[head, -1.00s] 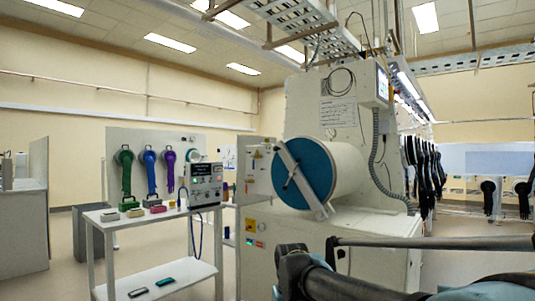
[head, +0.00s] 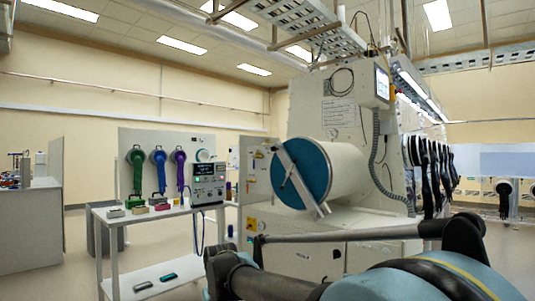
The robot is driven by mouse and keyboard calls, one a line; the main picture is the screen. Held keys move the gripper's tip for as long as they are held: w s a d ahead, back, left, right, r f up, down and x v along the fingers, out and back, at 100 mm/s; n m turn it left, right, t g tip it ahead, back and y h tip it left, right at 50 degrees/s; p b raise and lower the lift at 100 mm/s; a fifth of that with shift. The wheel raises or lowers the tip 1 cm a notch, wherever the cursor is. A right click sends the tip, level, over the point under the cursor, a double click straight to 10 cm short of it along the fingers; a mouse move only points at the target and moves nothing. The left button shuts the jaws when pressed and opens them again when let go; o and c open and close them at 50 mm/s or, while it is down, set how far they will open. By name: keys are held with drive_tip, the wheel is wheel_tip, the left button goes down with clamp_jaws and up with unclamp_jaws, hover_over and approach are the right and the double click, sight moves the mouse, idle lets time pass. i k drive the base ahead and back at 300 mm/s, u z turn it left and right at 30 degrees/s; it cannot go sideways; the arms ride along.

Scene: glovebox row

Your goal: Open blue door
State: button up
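The blue door (head: 306,172) is a round blue disc on the end of a white cylindrical chamber (head: 346,170) that sticks out of the glovebox. A pale diagonal bar with a handle crosses its face, and it looks shut. My arm's dark links and blue joint fill the lower right of the head view, in front of the glovebox's lower part. My gripper's fingers are not in view.
A white cart (head: 150,216) at left holds small coloured blocks and a control box (head: 208,184). Behind it a panel carries green, blue and purple hanging items. Black gloves (head: 428,165) hang along the glovebox at right. Open floor shows at the lower left.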

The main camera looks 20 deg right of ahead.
sight(309, 184)
drive_tip(key=u, duration=0.05)
drive_tip(key=i, duration=1)
drive_tip(key=z, duration=0.05)
